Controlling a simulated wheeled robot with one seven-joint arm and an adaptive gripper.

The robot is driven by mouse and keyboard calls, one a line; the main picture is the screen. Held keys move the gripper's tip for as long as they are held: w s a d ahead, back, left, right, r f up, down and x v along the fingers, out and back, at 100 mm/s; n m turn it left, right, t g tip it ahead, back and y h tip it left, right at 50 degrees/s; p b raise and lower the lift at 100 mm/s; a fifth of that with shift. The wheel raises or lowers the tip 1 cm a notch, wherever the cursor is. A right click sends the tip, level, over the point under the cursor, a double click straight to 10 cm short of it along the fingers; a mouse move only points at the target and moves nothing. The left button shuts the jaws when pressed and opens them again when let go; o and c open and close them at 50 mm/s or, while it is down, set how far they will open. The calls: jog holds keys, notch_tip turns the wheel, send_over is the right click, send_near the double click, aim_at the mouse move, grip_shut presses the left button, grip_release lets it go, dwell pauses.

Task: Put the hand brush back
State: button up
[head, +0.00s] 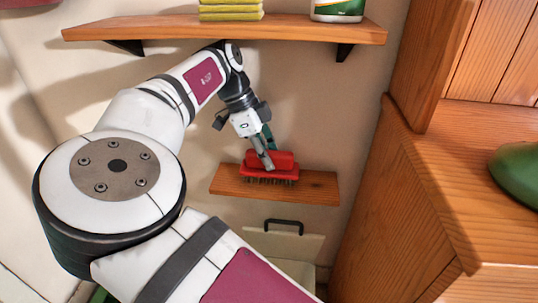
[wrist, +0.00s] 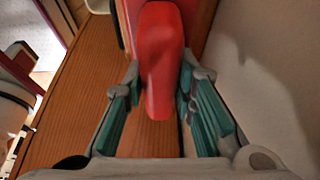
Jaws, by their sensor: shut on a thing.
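The red hand brush (head: 283,158) is at the small lower wooden shelf (head: 321,187), with its dark bristles facing down. I cannot tell whether the bristles rest on the board or sit just above it. My gripper (head: 267,161) comes down on the brush from above and is shut on it. In the wrist view, the brush's red handle (wrist: 160,55) lies between the two teal-padded fingers of my gripper (wrist: 161,78). The wooden shelf (wrist: 85,100) shows beneath and to the left. Part of the brush is hidden behind the fingers.
An upper wooden shelf (head: 220,29) above my wrist holds yellow sponges (head: 230,11) and a white-and-green container (head: 338,9). A wooden cabinet (head: 420,200) stands close on the right, with a green object (head: 517,175) on it. A dark handle (head: 284,224) is below the small shelf.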

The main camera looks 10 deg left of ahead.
jog(key=shift+f, duration=0.1)
jog(key=shift+f+b, duration=0.35)
jog(key=shift+b, duration=0.05)
jog(key=o, duration=1)
jog(key=shift+o, duration=0.2)
jog(key=shift+r, duration=0.15)
jog(key=shift+r+p, duration=0.25)
jog(key=shift+p, duration=0.25)
jog(key=shift+a+r+p, duration=0.65)
jog(key=shift+a+p, duration=0.05)
jog(key=shift+a, duration=0.1)
jog(key=a+p, duration=0.3)
jog(key=a, duration=0.6)
jog(key=shift+w+a+f, duration=0.1)
jog(key=shift+a+f, duration=0.05)
jog(key=shift+a, duration=0.1)
jog(key=shift+a+f, duration=0.1)
jog(key=shift+a, duration=0.6)
